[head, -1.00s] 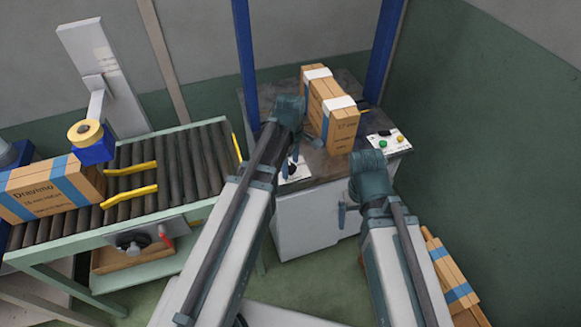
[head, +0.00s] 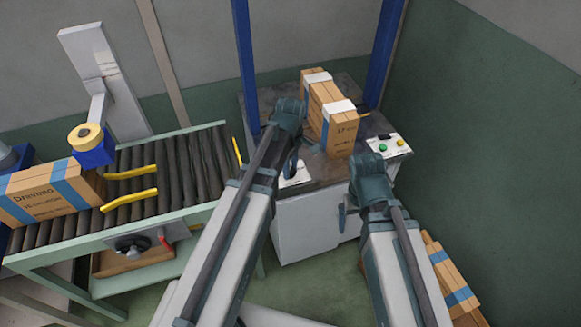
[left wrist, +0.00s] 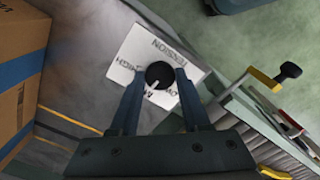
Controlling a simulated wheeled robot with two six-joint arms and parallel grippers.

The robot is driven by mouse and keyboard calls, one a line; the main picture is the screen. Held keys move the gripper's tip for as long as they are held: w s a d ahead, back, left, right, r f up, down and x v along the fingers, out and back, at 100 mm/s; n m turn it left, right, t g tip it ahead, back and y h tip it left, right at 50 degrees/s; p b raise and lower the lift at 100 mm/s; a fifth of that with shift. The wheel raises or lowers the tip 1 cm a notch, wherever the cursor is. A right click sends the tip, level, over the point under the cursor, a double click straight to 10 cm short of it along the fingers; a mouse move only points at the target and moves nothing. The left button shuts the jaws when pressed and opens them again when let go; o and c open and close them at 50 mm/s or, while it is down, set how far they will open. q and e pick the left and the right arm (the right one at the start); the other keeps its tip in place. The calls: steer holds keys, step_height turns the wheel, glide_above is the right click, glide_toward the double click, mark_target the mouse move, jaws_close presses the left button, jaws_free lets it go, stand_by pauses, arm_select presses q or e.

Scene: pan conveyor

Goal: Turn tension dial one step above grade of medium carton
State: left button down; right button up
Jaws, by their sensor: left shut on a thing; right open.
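The tension dial (left wrist: 158,75) is a black round knob with a white pointer, on a white plate (left wrist: 128,52) lettered TENSION, HIGH and LOW. The pointer faces the bottom of the left wrist view, near a partly hidden M label. My left gripper (left wrist: 158,80) is shut on the dial, one finger on each side; in the head view it (head: 291,168) is over the plate. My right gripper (head: 342,217) is open and empty in front of the strapping table. An orange carton (head: 341,138) stands on that table; its print is too small to read for a grade.
A Drevimo carton (head: 40,198) lies on the roller conveyor (head: 190,165) at left. Blue posts (head: 245,65) rise behind. More cartons (head: 450,280) lie low at right.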

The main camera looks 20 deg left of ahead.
mark_target(291, 170)
arm_select(q)
steer(key=m, duration=1)
steer(key=shift+m, duration=0.7)
steer(key=shift+c, duration=1.8)
jaws_free()
step_height(291, 170, up, 14)
steer(key=p, duration=1.4)
steer(key=shift+f, duration=0.2)
